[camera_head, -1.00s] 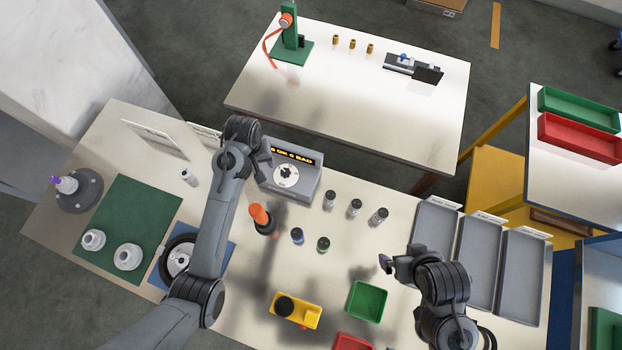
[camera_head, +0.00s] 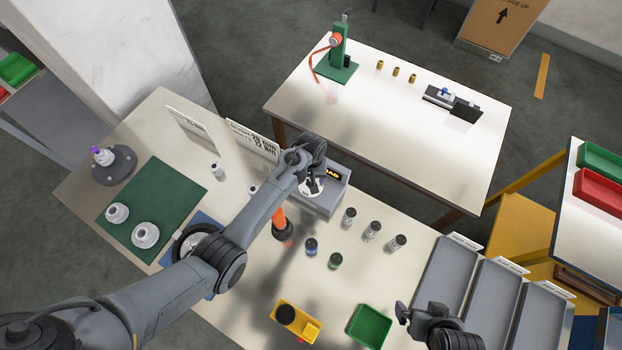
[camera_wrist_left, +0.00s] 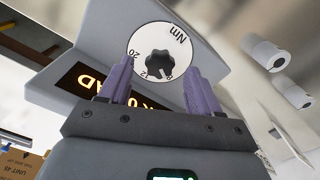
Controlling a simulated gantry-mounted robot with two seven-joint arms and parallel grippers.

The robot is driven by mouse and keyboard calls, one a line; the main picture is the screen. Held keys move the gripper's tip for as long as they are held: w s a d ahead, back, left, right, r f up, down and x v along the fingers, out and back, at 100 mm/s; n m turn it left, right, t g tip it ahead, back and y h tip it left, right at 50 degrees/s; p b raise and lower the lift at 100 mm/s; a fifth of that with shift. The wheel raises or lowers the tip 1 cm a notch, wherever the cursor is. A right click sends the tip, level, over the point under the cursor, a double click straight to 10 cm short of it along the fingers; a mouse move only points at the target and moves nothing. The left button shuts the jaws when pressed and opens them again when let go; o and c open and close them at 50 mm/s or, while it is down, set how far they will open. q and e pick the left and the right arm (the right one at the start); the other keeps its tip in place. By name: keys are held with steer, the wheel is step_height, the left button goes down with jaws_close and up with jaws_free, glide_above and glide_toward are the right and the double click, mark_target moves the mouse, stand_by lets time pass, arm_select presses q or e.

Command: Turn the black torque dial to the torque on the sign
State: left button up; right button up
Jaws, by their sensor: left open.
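The black torque dial (camera_wrist_left: 158,63) sits on a round white scale marked Nm (camera_wrist_left: 143,42) in the left wrist view; 20, 12 and 8 are readable, and its exact setting is unclear. The scale is on a grey box (camera_head: 325,200), where my left arm partly hides it in the head view. My left gripper (camera_head: 314,170) is over this face; its purple fingers are open, one on each side of the dial in the left wrist view (camera_wrist_left: 158,68). Contact cannot be told. A white sign (camera_head: 253,141) stands left of the box; its number is too small to read surely.
My right gripper (camera_head: 403,313) is near the green tray (camera_head: 370,327); its jaws are unclear. Several small bottles (camera_head: 372,230) stand right of the box. An orange-topped tool (camera_head: 281,224) stands in front of it. Grey bins (camera_head: 447,265) lie at the right.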

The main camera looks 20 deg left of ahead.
arm_select(q)
steer(key=shift+f, duration=0.75)
steer(key=c, duration=1)
